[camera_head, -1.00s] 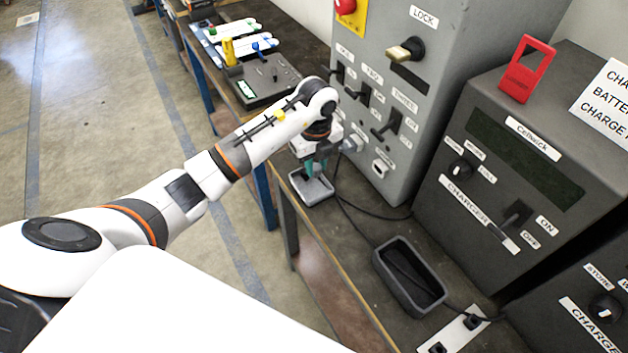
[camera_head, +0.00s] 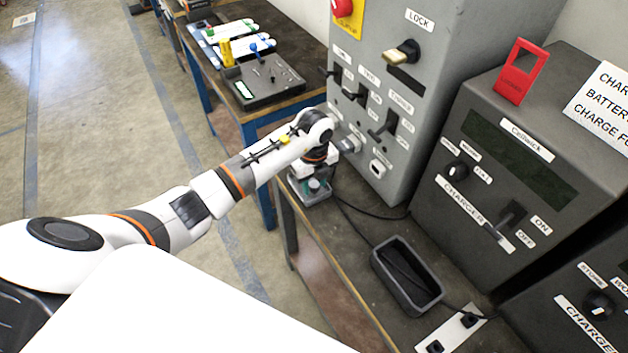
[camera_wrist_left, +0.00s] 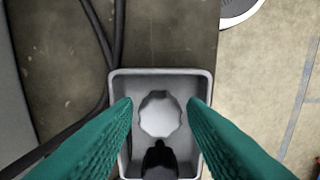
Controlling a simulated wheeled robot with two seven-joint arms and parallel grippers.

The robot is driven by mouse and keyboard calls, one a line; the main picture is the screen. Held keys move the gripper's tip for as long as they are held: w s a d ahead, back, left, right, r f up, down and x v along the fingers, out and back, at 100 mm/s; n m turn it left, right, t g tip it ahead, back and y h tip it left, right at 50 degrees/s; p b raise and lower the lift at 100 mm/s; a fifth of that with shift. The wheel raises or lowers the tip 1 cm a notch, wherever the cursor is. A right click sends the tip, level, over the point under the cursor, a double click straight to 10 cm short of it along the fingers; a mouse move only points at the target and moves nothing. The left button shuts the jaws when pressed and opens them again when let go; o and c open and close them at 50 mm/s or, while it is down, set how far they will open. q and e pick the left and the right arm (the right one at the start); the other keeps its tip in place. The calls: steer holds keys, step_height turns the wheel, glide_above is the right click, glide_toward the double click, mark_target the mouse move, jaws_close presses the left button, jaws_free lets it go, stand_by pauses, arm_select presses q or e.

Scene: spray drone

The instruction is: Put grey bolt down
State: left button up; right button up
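The grey bolt (camera_wrist_left: 160,114), seen from above as a light grey faceted head, is inside a small grey tray (camera_wrist_left: 161,73) in the left wrist view. My left gripper (camera_wrist_left: 160,103) is open, its teal fingers on either side of the bolt with a gap on both sides. In the head view my left gripper (camera_head: 316,186) is down at the small tray (camera_head: 313,202), on the near edge of the bench, and hides most of its inside. A dark object (camera_wrist_left: 158,160) is also in the tray, closer to the bottom of the wrist view. My right gripper is not in view.
A dark empty-looking bin (camera_head: 408,276) stands on the bench to the right, beside a white socket strip (camera_head: 452,331). Black cables (camera_head: 368,213) run behind the tray. A grey switch cabinet (camera_head: 440,100) and a charger box (camera_head: 520,170) stand behind.

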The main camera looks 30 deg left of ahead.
mark_target(314, 184)
arm_select(q)
steer(key=shift+o, duration=0.6)
steer(key=shift+r, duration=0.1)
steer(key=shift+r, duration=0.25)
step_height(314, 184, up, 12)
steer(key=b, duration=0.2)
steer(key=shift+f, duration=0.15)
